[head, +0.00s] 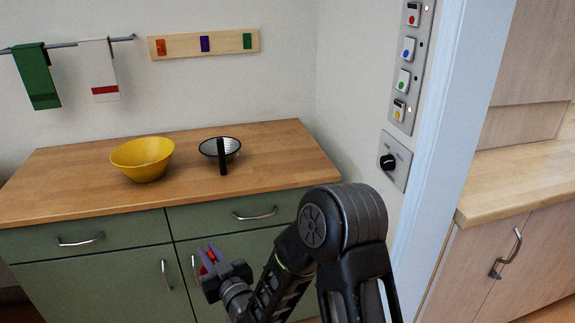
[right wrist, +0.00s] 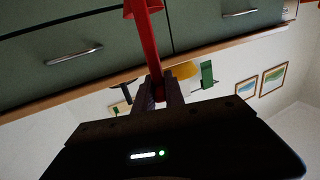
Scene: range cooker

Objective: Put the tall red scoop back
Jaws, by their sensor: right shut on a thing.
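The red scoop (right wrist: 149,42) is held in my right gripper (right wrist: 161,88). In the right wrist view its long red body runs away from the fingers to the picture's upper edge, where it is cut off. In the head view my right gripper (head: 209,254) is in front of the green cabinet doors, below the counter top. Only a small red part of the scoop (head: 206,267) shows between its fingers there; the rest is hidden. My left gripper is in neither view.
The wooden counter (head: 270,170) carries a yellow bowl (head: 143,158) and a dark strainer with a black handle (head: 221,150). On the wall are a hook board (head: 225,43), a towel rail (head: 70,43) and a button panel (head: 409,65). The counter's right part is clear.

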